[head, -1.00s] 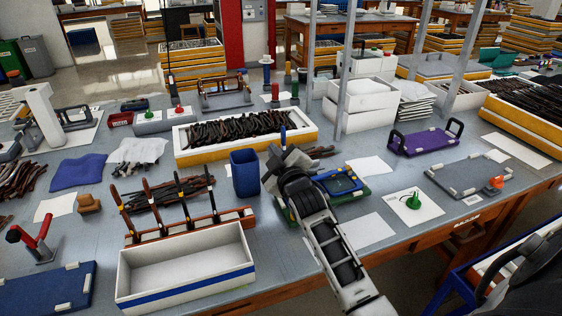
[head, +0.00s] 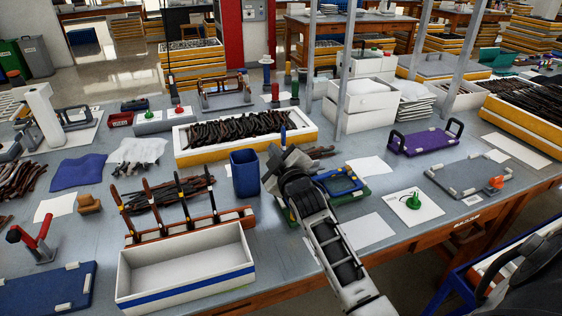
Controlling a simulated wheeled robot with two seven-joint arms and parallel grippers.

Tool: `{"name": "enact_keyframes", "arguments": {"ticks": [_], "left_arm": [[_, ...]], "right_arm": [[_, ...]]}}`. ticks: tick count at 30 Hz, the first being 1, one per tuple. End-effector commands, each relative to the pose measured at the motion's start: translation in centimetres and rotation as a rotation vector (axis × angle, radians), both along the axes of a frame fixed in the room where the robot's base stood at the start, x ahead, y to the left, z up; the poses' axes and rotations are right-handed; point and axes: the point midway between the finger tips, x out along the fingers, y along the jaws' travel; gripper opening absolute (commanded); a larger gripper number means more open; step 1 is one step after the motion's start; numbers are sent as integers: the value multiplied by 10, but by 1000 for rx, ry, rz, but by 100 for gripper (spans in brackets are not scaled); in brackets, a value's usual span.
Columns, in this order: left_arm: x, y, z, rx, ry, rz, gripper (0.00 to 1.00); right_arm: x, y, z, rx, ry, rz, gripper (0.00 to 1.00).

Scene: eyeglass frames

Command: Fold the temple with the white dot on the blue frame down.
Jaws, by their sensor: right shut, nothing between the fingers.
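The blue frame (head: 346,185) lies on a green fixture (head: 364,195) right of the table's middle. My right arm covers its left part. A thin blue upright piece (head: 283,133) sticks up behind my right gripper; I cannot tell whether it is a temple of the frame. The white dot is too small or hidden to make out. My right gripper (head: 276,160) is shut and empty, at the left end of the frame; I cannot tell whether it touches it. My left gripper is not in view.
A blue cup (head: 245,174) stands just left of my right gripper. An open white box (head: 185,268) with a blue stripe is at the front, with a rack of upright temples (head: 190,225) behind it. A white sheet (head: 367,231) lies to the right.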

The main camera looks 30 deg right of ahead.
Motion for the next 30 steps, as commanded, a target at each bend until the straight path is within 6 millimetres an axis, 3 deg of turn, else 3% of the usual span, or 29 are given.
{"name": "enact_keyframes", "arguments": {"ticks": [10,23,30], "left_arm": [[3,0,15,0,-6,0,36],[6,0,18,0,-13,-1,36],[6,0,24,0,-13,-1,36]], "right_arm": [[-5,-18,4,125,-29,-1,0],[-5,-22,4,150,-35,-1,0],[-8,-33,6,225,-53,-2,0]]}}
